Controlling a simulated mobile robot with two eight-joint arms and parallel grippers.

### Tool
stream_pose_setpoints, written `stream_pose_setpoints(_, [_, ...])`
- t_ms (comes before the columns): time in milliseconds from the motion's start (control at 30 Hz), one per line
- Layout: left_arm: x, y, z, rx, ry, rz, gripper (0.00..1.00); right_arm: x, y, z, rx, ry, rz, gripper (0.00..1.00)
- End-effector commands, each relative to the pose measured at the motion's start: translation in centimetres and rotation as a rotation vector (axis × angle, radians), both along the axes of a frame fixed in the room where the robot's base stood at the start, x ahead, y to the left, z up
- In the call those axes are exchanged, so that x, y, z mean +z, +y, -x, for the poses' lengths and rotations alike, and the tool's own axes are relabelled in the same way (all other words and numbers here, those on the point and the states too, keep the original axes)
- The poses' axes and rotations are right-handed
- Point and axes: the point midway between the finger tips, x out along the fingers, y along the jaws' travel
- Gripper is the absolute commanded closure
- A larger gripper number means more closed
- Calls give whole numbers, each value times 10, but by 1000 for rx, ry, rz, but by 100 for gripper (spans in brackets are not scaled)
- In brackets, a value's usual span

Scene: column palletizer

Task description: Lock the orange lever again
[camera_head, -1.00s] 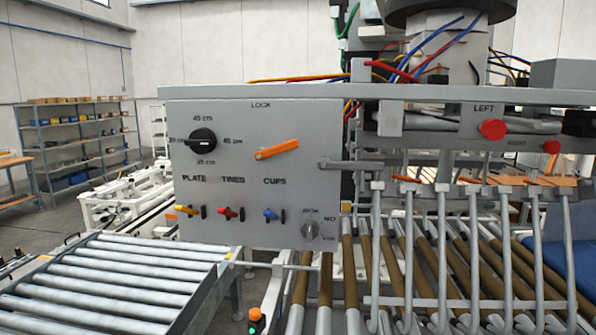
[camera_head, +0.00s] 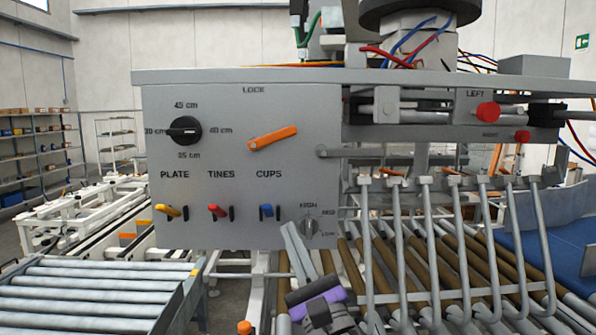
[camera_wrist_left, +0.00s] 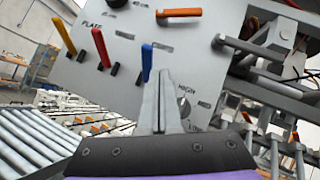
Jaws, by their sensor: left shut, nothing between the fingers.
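The orange lever (camera_head: 272,138) sits under the word LOCK on the grey control panel (camera_head: 225,110). It is tilted, with its right end higher. In the left wrist view the orange lever (camera_wrist_left: 180,13) shows at the top. My left gripper (camera_head: 290,228) is below and right of the lever, near the panel's lower edge by the HIGH/MID/LOW knob (camera_head: 311,226). Its fingers are shut with nothing between them, and they are apart from the lever. In the left wrist view the closed fingers (camera_wrist_left: 162,78) point up toward the panel. My right gripper is not in view.
A black dial (camera_head: 184,130) is left of the lever. Yellow (camera_head: 168,210), red (camera_head: 218,210) and blue (camera_head: 266,210) small levers line the panel's bottom. A grey bar (camera_head: 385,153) juts out at its right edge. Roller conveyors lie at lower left and below right.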

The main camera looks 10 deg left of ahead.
Motion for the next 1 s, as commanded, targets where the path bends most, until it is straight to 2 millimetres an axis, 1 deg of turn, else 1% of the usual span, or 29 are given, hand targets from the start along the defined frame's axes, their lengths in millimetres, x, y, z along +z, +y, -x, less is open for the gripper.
stream_pose_setpoints(33, [6,-12,0,-6,-17,-42,100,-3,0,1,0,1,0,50])
stream_pose_setpoints(100, [14,-23,0,-7,-36,-88,100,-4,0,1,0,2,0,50])
stream_pose_setpoints(200, [21,-31,1,-8,-53,-123,100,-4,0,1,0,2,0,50])
stream_pose_setpoints(300, [23,-33,1,-7,-57,-131,100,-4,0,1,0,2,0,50])
stream_pose_setpoints(567, [23,-32,1,-8,-55,-130,100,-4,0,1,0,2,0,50])
stream_pose_setpoints(667, [26,-30,-2,-7,-55,-129,100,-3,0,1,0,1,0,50])
stream_pose_setpoints(767, [35,-24,-10,-6,-55,-130,100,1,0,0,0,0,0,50])
stream_pose_setpoints(1000, [70,-2,-40,-4,-56,-131,100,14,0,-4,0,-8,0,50])
